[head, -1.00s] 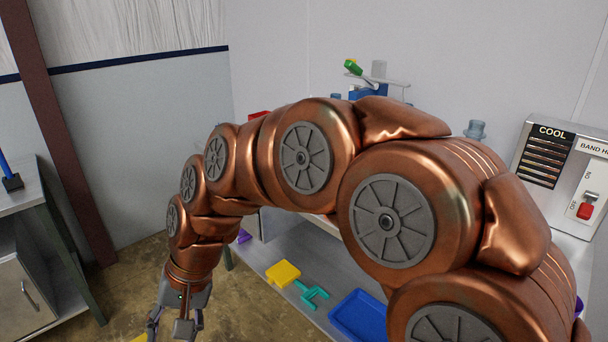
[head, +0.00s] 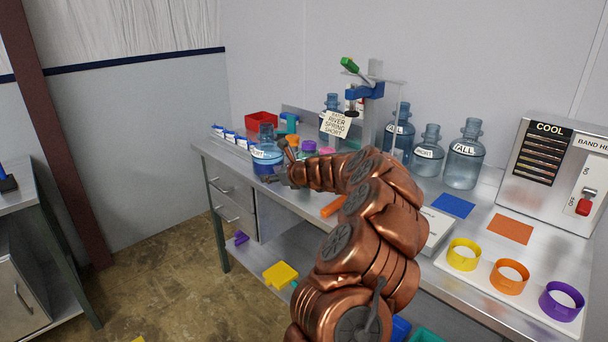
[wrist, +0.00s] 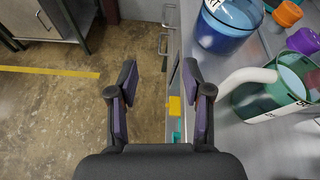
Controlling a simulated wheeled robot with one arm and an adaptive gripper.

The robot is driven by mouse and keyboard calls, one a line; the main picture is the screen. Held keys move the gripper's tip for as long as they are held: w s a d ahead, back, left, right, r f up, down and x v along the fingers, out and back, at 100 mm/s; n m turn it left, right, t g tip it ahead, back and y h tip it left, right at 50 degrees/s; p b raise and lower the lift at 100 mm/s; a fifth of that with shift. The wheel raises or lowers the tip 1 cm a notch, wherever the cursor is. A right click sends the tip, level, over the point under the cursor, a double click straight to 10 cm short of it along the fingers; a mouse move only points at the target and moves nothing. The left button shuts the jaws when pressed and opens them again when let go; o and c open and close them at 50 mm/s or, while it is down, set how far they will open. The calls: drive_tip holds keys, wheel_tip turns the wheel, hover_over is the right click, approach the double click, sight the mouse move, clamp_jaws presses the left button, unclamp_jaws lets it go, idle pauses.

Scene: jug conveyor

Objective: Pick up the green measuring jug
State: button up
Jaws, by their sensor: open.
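The green measuring jug (wrist: 256,100) stands on the metal worktop at the right of the wrist view, cut off by the right edge. Its pale handle (wrist: 245,77) points left, toward my right finger. My gripper (wrist: 160,70) is open and empty, left of the jug and apart from the handle, with floor showing between its fingers. In the head view my gripper (head: 281,172) is at the bench's front edge, close to the blue-banded bottle (head: 266,158). My arm mostly hides the jug there.
The blue-banded bottle also shows in the wrist view (wrist: 222,36), just beyond the jug. Several clear bottles and a capping stand (head: 372,100) are farther back. Drawers (head: 232,187) are below the bench edge.

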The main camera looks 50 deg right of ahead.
drive_tip(key=s+d+f+m+h, duration=0.1)
drive_tip(key=d, duration=0.2)
drive_tip(key=s+d+f+m+h, duration=0.1)
drive_tip(key=d, duration=0.2)
drive_tip(key=s+d+f+m, duration=0.1)
drive_tip(key=d+f+m, duration=0.1)
drive_tip(key=d, duration=0.1)
drive_tip(key=shift+s+d+g+h, duration=0.2)
drive_tip(key=shift+d+g+h, duration=0.1)
drive_tip(key=shift+h, duration=0.1)
drive_tip(key=shift+p+x, duration=0.4)
drive_tip(key=shift+x, duration=1.6)
drive_tip(key=shift+p+x, duration=0.45)
drive_tip(key=shift+x, duration=1.35)
drive_tip(key=shift+r, duration=0.15)
clamp_jaws()
